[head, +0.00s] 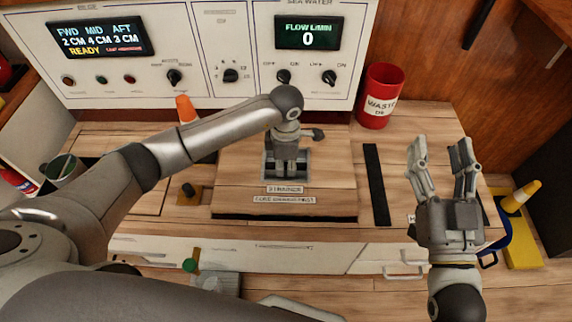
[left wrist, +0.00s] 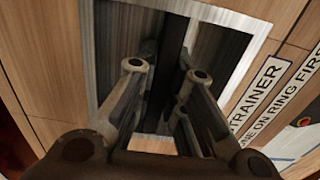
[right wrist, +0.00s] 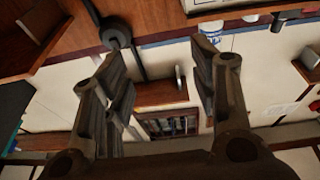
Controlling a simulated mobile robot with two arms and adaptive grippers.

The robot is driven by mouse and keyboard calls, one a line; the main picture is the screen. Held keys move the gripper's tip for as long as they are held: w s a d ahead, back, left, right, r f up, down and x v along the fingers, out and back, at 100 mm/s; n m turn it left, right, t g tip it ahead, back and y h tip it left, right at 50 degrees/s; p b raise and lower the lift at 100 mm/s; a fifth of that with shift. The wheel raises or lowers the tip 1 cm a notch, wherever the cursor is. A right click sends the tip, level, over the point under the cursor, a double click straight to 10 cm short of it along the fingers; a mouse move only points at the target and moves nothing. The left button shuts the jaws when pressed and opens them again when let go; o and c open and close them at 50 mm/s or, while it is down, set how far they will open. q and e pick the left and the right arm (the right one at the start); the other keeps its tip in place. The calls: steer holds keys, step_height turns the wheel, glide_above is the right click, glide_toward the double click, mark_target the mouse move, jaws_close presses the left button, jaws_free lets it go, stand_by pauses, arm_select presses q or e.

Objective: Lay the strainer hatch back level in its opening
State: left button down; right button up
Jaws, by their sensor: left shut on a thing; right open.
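The strainer hatch (head: 235,185) is a wooden panel in the middle of the worktop, with a strainer label at its front. A dark gap shows along its front edge; I cannot tell its exact tilt. My left gripper (head: 285,170) reaches down into the metal-framed recess (left wrist: 107,50) in the panel. Its fingers are shut around a dark bar (left wrist: 173,65) in that recess; their tips are partly hidden. The label also shows in the left wrist view (left wrist: 258,92). My right gripper (head: 441,148) is open and empty, right of the hatch above the worktop's right end.
A red waste bin (head: 381,97) stands at the back right. A black strip (head: 376,185) lies right of the hatch. The control panel (head: 215,85) borders the back.

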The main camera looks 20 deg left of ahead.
arm_select(q)
steer(key=shift+w+f, duration=0.1)
steer(key=shift+f, duration=0.15)
arm_select(e)
steer(key=shift+s+a+r+t+y, duration=0.1)
steer(key=shift+s+r+t+y, duration=0.15)
steer(key=shift+r, duration=0.3)
steer(key=shift+s+a+r+t+y, duration=0.15)
steer(key=shift+r+t, duration=0.2)
steer(key=shift+r, duration=0.2)
